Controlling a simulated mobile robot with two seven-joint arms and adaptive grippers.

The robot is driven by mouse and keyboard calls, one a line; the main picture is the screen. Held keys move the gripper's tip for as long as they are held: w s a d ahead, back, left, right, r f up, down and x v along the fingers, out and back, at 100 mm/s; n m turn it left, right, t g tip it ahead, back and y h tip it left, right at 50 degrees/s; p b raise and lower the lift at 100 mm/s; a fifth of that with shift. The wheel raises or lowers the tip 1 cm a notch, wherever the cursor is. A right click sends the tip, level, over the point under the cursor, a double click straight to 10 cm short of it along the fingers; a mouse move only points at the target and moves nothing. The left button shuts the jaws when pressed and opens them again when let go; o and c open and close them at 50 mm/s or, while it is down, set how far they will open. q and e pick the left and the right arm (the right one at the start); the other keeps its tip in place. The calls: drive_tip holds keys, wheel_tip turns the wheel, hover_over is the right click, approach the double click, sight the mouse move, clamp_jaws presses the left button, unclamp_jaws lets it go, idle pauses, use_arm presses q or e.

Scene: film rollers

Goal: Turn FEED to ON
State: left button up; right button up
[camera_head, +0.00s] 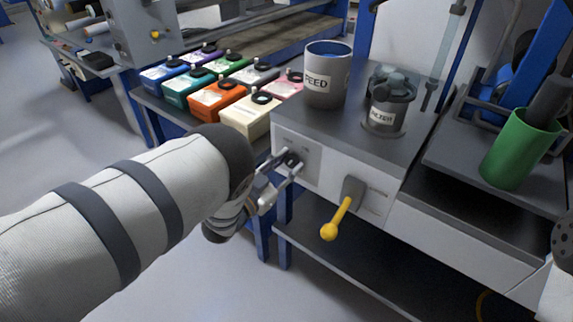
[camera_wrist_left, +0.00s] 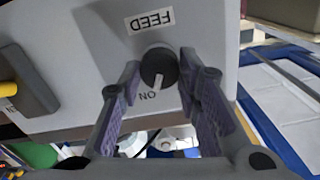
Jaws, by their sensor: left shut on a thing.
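The FEED knob (camera_wrist_left: 159,67) is a round black knob with a white pointer line on the machine's grey front panel. In the left wrist view, the FEED label (camera_wrist_left: 150,20) and the ON label (camera_wrist_left: 148,96) appear upside down. The pointer line points toward ON. My left gripper (camera_wrist_left: 158,75) has its two fingers on either side of the knob and is shut on it. In the head view, my left gripper (camera_head: 279,174) reaches the panel's left part, and its fingers partly hide the knob (camera_head: 291,159). My right gripper is not in view.
A yellow-handled lever (camera_head: 337,216) sits right of the knob. A FEED pot (camera_head: 327,80) and a filter canister (camera_head: 387,105) stand on top. Several coloured containers (camera_head: 247,117) stand at left. A green cup (camera_head: 519,150) is at right.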

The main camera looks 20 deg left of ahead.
use_arm(q)
drive_tip(key=shift+m, duration=0.5)
drive_tip(key=shift+f, duration=0.1)
drive_tip(key=o, duration=1.1)
drive_tip(key=shift+o, duration=0.2)
drive_tip(key=shift+s, duration=0.1)
drive_tip(key=v, duration=1.2)
